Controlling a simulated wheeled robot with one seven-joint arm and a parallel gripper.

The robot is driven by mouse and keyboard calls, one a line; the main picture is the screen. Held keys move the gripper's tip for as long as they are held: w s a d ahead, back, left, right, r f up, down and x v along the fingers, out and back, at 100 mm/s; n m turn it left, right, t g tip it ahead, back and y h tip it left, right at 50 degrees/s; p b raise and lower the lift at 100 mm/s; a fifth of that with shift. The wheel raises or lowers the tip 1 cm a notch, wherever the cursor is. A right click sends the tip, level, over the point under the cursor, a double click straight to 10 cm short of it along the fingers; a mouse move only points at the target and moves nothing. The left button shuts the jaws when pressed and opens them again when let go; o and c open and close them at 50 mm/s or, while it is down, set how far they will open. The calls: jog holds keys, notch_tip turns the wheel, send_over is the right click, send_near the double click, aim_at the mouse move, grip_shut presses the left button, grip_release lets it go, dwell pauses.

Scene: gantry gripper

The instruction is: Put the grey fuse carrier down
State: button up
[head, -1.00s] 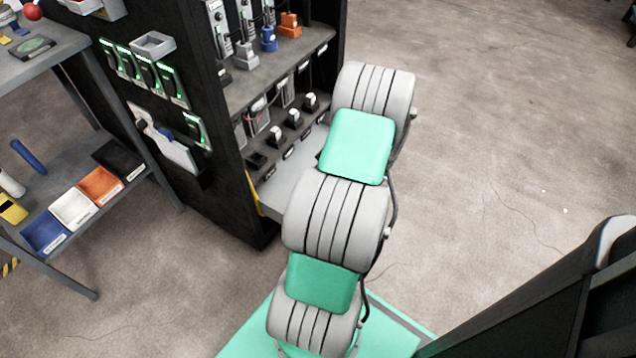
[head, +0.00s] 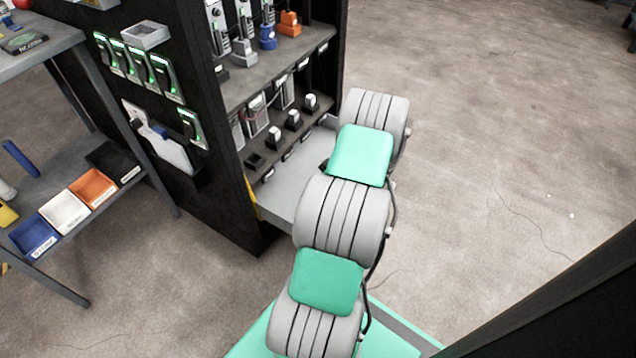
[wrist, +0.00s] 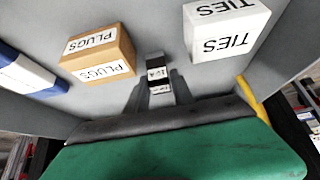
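The grey fuse carrier (wrist: 156,72), a small dark grey block with a white label, is between the fingertips of my gripper (wrist: 158,88) in the wrist view. The fingers flank it closely on both sides and appear shut on it. It is over the grey floor of a drawer; I cannot tell whether its far end touches the floor. In the head view the pulled-out grey drawer (head: 285,195) is at the foot of the black cabinet. My arm hides the gripper and the carrier there.
In the drawer, a brown PLUGS box (wrist: 97,55) lies left of the carrier and a white TIES box (wrist: 226,30) right of it. A blue and white box (wrist: 30,75) is at far left. Bare drawer floor lies between the boxes. Shelves (head: 262,75) with devices rise above the drawer.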

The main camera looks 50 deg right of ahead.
jog(key=o, duration=0.3)
jog(key=shift+o, duration=0.2)
jog(key=shift+r, duration=0.1)
jog(key=shift+s+r+p, duration=0.1)
jog(key=shift+r+p, duration=0.2)
jog(key=a+p+v, duration=0.1)
jog(key=p+v, duration=0.3)
jog(key=v, duration=0.8)
jog(key=w+a+r+g, duration=0.2)
jog(key=w+a+r, duration=0.4)
jog(key=a, duration=0.4)
jog(key=w+a+r+g, duration=0.1)
jog(key=w+a+r, duration=0.45)
jog(key=a, duration=0.55)
jog(key=s+a+r, duration=0.2)
jog(key=s+a, duration=0.1)
jog(key=a, duration=0.4)
jog(key=s+a+r+g, duration=0.1)
jog(key=s+a+r, duration=0.2)
jog(key=a, duration=0.4)
jog(key=s+a+r+m, duration=0.1)
jog(key=s+a+r, duration=0.2)
jog(key=a, duration=0.4)
jog(key=shift+s+g+h, duration=0.3)
jog(key=shift+s, duration=0.35)
